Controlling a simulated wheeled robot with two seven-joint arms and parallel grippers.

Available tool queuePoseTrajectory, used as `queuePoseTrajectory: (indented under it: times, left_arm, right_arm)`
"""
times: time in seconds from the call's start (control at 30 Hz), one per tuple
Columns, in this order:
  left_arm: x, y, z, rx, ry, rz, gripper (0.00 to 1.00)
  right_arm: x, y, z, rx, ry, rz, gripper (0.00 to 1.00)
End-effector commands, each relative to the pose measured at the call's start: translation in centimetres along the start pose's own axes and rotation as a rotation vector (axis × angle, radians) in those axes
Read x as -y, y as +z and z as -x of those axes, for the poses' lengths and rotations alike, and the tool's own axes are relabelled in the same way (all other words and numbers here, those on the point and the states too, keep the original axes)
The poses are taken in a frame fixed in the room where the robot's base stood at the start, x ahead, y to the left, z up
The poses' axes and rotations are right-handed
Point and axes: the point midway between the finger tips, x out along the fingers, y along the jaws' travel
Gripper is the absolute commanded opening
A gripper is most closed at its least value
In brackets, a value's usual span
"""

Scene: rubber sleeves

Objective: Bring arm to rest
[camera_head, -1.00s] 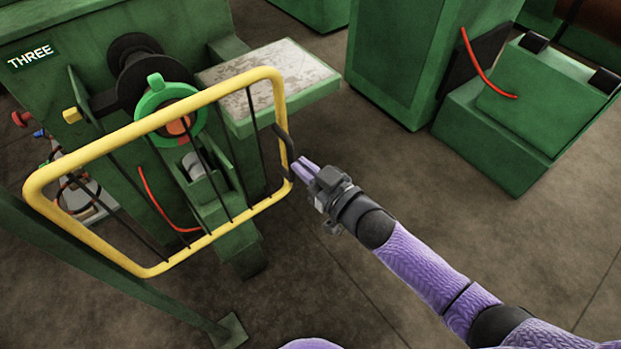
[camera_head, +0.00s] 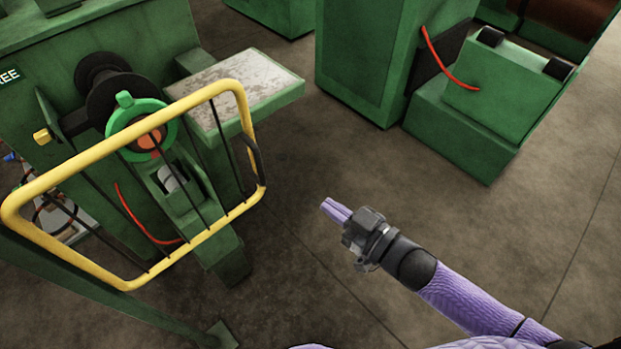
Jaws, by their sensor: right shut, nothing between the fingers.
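My right gripper (camera_head: 330,208) is at the end of my purple right arm (camera_head: 472,302), which comes in from the lower right. Its purple fingers are together with nothing between them. It hangs over bare floor, apart from the yellow guard gate and to the right of it. The yellow guard gate (camera_head: 88,173) with dark bars stands in front of the green machine (camera_head: 38,98). Its black handle (camera_head: 254,157) is on its right side, with a clear gap to my fingertips. My left gripper is not in view.
A worn grey-topped table (camera_head: 238,88) juts from the machine. A green cabinet (camera_head: 362,55) and a low green box unit (camera_head: 465,140) with a red hose stand at the back right. A green post foot (camera_head: 222,335) is at the bottom. The brown floor (camera_head: 330,140) between is open.

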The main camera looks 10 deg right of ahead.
Motion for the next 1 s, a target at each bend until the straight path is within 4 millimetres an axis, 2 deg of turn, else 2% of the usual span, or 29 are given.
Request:
queuePoseTrajectory:
  times: [0.1,0.17,0.27,0.3,0.37,0.4,0.43,0.5,0.6,0.7,0.8,1.0]
  left_arm:
    - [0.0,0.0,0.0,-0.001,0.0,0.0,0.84]
    - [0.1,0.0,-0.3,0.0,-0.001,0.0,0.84]
    - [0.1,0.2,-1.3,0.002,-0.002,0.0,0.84]
    - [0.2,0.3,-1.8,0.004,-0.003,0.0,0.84]
    - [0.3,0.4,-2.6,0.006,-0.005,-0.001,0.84]
    - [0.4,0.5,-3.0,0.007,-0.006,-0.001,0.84]
    - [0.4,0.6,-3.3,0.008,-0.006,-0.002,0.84]
    - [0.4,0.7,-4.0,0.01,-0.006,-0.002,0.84]
    - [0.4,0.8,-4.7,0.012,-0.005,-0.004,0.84]
    - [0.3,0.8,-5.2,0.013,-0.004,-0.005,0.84]
    - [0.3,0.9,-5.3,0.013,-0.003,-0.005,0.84]
    - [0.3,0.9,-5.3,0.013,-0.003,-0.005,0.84]
  right_arm:
    - [-0.1,0.2,0.2,0.004,0.003,0.0,0.0]
    - [-0.5,1.6,0.5,0.037,0.032,-0.003,0.0]
    - [-2.0,8.1,2.3,0.211,0.161,-0.013,0.0]
    - [-2.5,11.9,3.9,0.32,0.226,-0.024,0.0]
    - [-2.4,17.8,7.1,0.504,0.316,-0.049,0.0]
    - [-1.8,21.3,9.5,0.629,0.361,-0.07,0.0]
    - [-1.0,23.8,11.5,0.723,0.388,-0.089,0.0]
    - [1.6,28.7,16.3,0.937,0.426,-0.139,0.0]
    - [6.5,33.3,22.4,1.197,0.431,-0.219,0.0]
    - [10.8,35.4,26.7,1.377,0.407,-0.285,0.0]
    - [13.3,36.0,29.0,1.471,0.385,-0.323,0.0]
    - [13.9,36.1,29.6,1.498,0.378,-0.332,0.0]
